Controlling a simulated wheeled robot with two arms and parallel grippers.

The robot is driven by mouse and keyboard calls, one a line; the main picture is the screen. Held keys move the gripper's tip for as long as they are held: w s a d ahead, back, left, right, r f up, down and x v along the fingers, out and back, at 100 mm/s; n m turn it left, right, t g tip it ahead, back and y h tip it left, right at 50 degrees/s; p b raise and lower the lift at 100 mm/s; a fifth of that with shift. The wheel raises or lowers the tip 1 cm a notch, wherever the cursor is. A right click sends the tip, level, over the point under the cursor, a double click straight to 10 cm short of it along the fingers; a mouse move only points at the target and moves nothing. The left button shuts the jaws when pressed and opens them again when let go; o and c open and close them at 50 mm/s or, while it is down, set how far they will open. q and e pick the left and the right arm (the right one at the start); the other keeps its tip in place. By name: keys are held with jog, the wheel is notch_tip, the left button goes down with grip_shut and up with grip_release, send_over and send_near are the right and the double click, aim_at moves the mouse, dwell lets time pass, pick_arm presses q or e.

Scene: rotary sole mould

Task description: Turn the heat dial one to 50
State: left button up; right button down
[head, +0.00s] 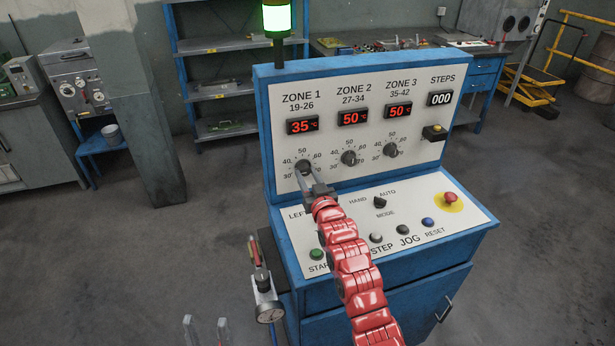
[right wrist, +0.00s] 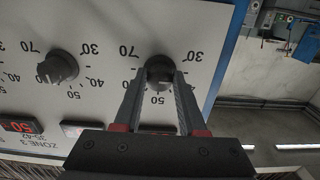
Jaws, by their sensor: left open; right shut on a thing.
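The heat dial one (head: 303,165) is a dark round knob under the ZONE 1 label on the white panel. Its red display (head: 302,126) reads 35 °C. My right gripper (head: 305,172) is shut on this dial, with one finger on each side. In the right wrist view the panel is upside down; the fingers (right wrist: 163,84) straddle the dial (right wrist: 159,68). My left gripper (head: 206,328) is open and empty at the bottom edge, away from the panel.
The zone 2 dial (head: 349,158) and zone 3 dial (head: 390,150) sit to the right; their displays both read 50. Below is a sloped console (head: 345,225) with buttons, a mode switch and a red stop button (head: 450,198). A gauge (head: 269,311) hangs at the cabinet's left side.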

jog(key=shift+f, duration=0.1)
jog(key=shift+f+m+b, duration=0.1)
jog(key=shift+m+b, duration=0.4)
jog(key=shift+m, duration=0.5)
jog(key=shift+m+b, duration=0.3)
jog(key=shift+m, duration=0.6)
jog(key=m, duration=0.3)
jog(key=shift+m, duration=0.3)
jog(key=m, duration=0.3)
jog(key=m+p, duration=0.1)
jog(key=m, duration=0.1)
jog(key=shift+r, duration=0.3)
jog(key=m+p, duration=0.1)
jog(key=m, duration=0.4)
jog(key=shift+a, duration=0.2)
jog(key=shift+f, duration=0.1)
